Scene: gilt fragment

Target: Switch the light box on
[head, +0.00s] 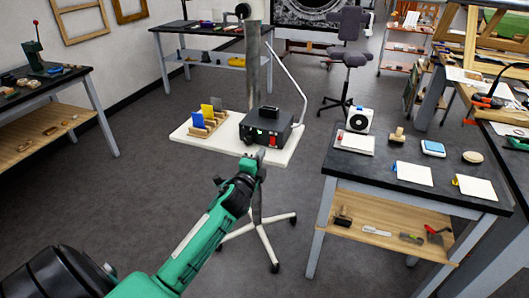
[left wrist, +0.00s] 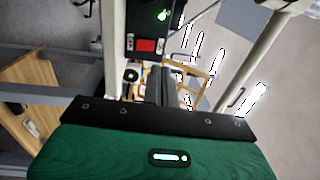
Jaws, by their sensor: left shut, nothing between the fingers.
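The light box appears to be the black box (head: 268,125) on a white stand board. Its front has a red switch (head: 274,141) and a small green light. In the left wrist view the red switch (left wrist: 146,45) is seen close up, with the lit green light (left wrist: 163,15) above it. My left gripper (head: 258,155) is shut and empty, just in front of and slightly below the box's front. In the left wrist view its fingers (left wrist: 165,85) point towards the box, below the switch in the picture. I cannot tell whether they touch anything. My right gripper is not in view.
The white board (head: 220,143) also holds a rack of coloured plates (head: 208,116) left of the box. A pole and thin curved arm rise behind it. A dark table (head: 400,158) with pads stands right, a workbench (head: 40,88) left. Open floor lies between.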

